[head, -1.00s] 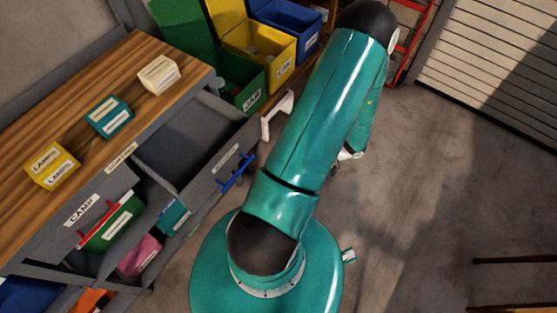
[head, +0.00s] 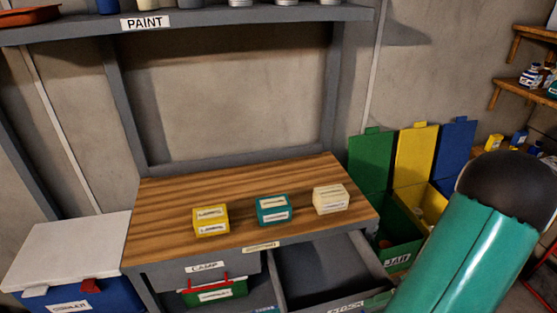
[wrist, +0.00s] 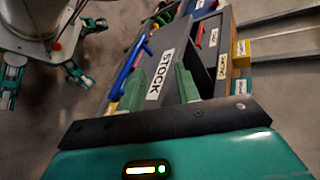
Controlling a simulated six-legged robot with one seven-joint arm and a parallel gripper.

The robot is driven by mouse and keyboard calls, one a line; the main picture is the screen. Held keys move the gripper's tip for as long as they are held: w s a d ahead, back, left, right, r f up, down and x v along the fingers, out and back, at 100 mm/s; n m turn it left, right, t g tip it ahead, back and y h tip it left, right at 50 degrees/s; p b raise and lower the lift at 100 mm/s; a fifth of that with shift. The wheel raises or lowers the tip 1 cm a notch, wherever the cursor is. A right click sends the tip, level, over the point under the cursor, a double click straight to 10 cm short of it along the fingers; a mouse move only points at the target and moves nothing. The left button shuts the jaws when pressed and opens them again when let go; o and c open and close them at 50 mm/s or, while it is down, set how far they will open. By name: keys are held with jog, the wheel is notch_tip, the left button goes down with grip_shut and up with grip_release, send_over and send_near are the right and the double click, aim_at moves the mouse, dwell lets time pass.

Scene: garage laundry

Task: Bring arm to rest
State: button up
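My arm (head: 468,245) stands at the lower right in the head view, and its hand end is out of that view. In the wrist view, my gripper (wrist: 160,80) shows two green fingers spread apart with nothing held between them. Beyond the fingers is the grey drawer front labelled STOCK (wrist: 168,68), with a blue handle (wrist: 130,68). I cannot tell how far the fingers are from it. In the head view the drawer (head: 318,268) is pulled out and its visible inside looks empty.
The wooden bench (head: 165,215) carries a yellow box (head: 210,221), a teal box (head: 273,210) and a cream box (head: 331,199). A cooler (head: 65,255) stands left. Green (head: 402,225), yellow and blue lidded bins stand right of the bench. A PAINT shelf (head: 230,16) hangs above.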

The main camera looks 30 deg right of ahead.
jog(key=w+a+r+n+g, duration=0.1)
jog(key=w+r, duration=0.1)
jog(key=w+a+r+n+g+h, duration=0.1)
jog(key=w+a+g, duration=0.1)
jog(key=w+a+r+g+h, duration=0.1)
jog(key=w+r, duration=0.1)
jog(key=shift+a+r+n, duration=0.2)
jog(key=shift+r+n, duration=0.15)
jog(key=shift+n, duration=0.05)
jog(key=w+a+r+n+t+h, duration=0.1)
jog(key=w+a+r+n+h, duration=0.2)
jog(key=a+r, duration=0.6)
jog(key=w+a+r+n+t+h, duration=0.2)
jog(key=a+r+h, duration=0.3)
jog(key=a+r, duration=0.4)
jog(key=w+a+n, duration=0.1)
jog(key=a, duration=0.2)
jog(key=shift+w+a+r+h, duration=0.2)
jog(key=shift+a+h, duration=0.05)
jog(key=shift+h, duration=0.05)
jog(key=shift+d, duration=0.1)
